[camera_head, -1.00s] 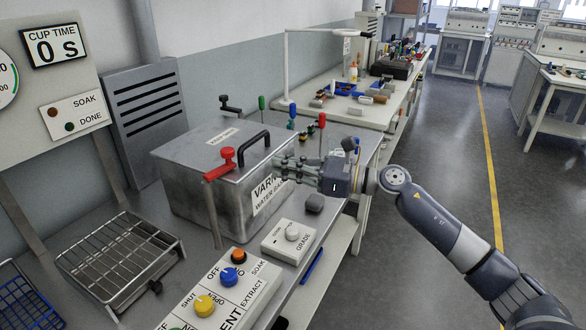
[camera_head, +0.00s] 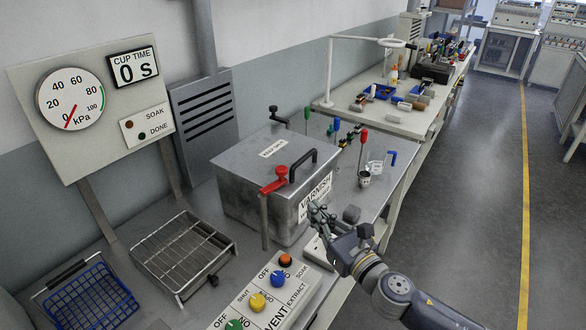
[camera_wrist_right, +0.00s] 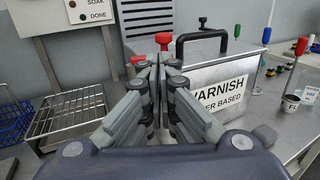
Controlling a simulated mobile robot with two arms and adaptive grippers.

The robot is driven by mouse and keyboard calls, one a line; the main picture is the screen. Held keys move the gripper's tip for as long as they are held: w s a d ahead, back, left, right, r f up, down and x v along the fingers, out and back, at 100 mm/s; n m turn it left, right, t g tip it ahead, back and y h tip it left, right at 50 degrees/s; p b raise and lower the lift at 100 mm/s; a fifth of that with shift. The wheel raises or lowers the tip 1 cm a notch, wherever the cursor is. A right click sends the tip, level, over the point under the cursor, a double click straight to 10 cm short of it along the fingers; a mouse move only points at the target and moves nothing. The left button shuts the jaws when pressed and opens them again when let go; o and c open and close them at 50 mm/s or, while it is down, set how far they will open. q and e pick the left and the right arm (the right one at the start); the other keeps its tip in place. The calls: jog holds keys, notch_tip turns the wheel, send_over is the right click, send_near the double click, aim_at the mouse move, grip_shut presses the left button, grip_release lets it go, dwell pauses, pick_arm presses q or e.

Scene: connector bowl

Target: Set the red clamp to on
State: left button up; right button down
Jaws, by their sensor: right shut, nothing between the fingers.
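The red clamp (camera_head: 274,181) stands at the front left corner of the metal varnish tank (camera_head: 242,194), with its red lever pointing to the left. It also shows in the right wrist view (camera_wrist_right: 164,40), partly hidden behind my fingertips. My right gripper (camera_head: 320,212) is shut and empty, in front of the tank's varnish label and to the right of the clamp. In the right wrist view its fingers (camera_wrist_right: 157,66) meet just below the red knob. I cannot tell from the picture how far the clamp lies beyond the fingertips. My left gripper is not in view.
A black handle (camera_head: 302,163) tops the tank lid. A wire rack (camera_head: 180,255) and a blue basket (camera_head: 85,297) lie at left. A control box with coloured knobs (camera_head: 277,278) stands in front. A small cup (camera_head: 364,178) is right of the tank.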

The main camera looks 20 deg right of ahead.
aim_at(283, 176)
jog(key=shift+m+h, duration=0.3)
jog(key=shift+h, duration=0.2)
jog(key=w+p, duration=0.1)
jog(key=w, duration=0.2)
jog(key=w+a+p, duration=0.1)
jog(key=w, duration=0.3)
jog(key=w+a+p, duration=0.1)
jog(key=w, duration=0.3)
jog(key=shift+w+a+f, duration=0.1)
jog(key=shift+w+a, duration=0.1)
jog(key=shift+w+a+f+p, duration=0.15)
jog(key=shift+w+p, duration=0.2)
jog(key=shift+w, duration=0.35)
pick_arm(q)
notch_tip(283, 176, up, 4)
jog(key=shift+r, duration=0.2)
pick_arm(e)
jog(key=shift+w, duration=0.1)
jog(key=shift+w, duration=0.75)
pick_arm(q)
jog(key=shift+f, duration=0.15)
